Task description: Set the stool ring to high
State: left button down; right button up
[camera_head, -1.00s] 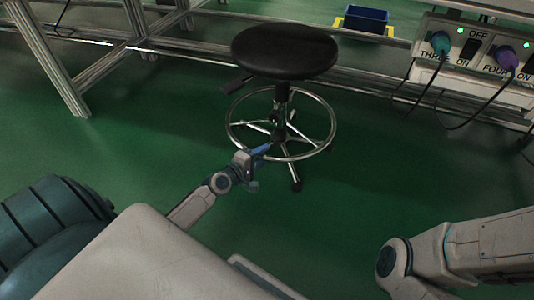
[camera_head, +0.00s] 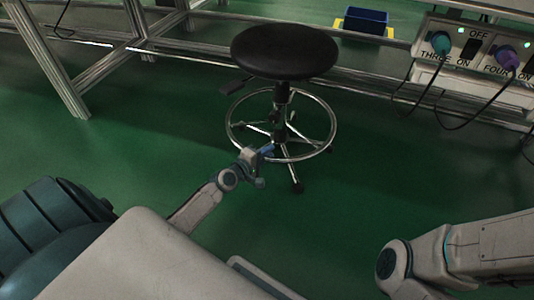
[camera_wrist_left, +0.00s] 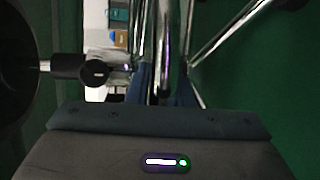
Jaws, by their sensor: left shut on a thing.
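The stool has a round black seat (camera_head: 285,50) and a chromed foot ring (camera_head: 331,128) around its column, above the star base. In the head view my left gripper (camera_head: 266,150) is at the near-left part of the ring, with its blue fingers on the tube. In the left wrist view the fingers (camera_wrist_left: 162,85) close on a shiny vertical tube (camera_wrist_left: 163,45), which I take to be the ring. A black knob (camera_wrist_left: 85,70) shows to the left there. My right arm shows at the lower right; its gripper is out of view.
A panel (camera_head: 470,50) with plugs and cables stands at the upper right. A blue bin (camera_head: 366,19) is at the back behind the stool. Metal frame legs and rails run along the back. Green floor is clear around the stool.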

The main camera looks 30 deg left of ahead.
pick_arm(q)
notch_tip(320, 180, up, 5)
jog(key=p, duration=0.4)
jog(key=shift+f, duration=0.15)
jog(key=c, duration=1.5)
grip_release()
jog(key=shift+o, duration=1)
jog(key=shift+s, duration=0.1)
